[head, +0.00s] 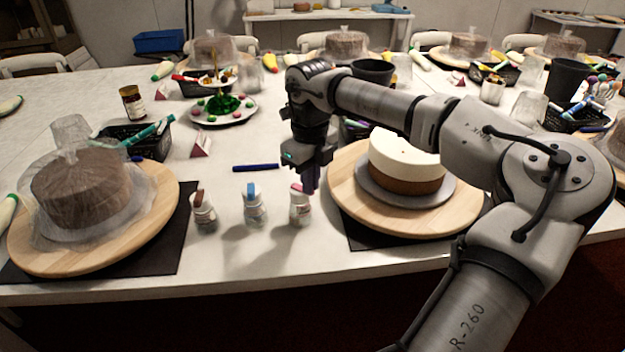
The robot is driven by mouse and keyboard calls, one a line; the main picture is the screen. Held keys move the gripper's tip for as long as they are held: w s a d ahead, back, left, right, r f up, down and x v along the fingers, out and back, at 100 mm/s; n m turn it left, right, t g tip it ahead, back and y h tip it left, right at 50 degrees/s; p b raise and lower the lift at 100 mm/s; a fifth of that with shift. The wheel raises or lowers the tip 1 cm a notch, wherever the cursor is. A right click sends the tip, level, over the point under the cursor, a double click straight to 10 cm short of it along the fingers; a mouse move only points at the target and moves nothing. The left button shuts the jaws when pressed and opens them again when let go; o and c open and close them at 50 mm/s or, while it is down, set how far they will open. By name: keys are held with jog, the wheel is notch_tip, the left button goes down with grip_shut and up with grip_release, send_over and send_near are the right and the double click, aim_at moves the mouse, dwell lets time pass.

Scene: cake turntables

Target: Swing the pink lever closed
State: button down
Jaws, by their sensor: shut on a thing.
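A small clear bottle (299,209) with a pink lever (296,187) on its top stands upright on the white table, left of the right-hand cake. My gripper (310,188) points down right at the top of this bottle and is shut on the pink lever. The fingertips partly cover the lever's right side, so its exact angle is hard to tell.
Two similar bottles, one with a blue top (253,204) and one with a brown top (204,212), stand to the left. A blue marker (256,168) lies behind them. A wooden turntable (445,222) with a cake (408,175) is close on the right. The table's front strip is clear.

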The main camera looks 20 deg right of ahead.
jog(key=shift+s+a+m, duration=0.1)
jog(key=shift+a+m, duration=0.05)
jog(key=shift+m, duration=0.35)
jog(key=c, duration=1.5)
grip_release()
jog(key=shift+r, duration=0.1)
notch_tip(320, 180, up, 14)
jog(key=p, duration=0.9)
jog(key=shift+f+p, duration=0.2)
jog(key=shift+p, duration=0.15)
jog(key=shift+a, duration=0.1)
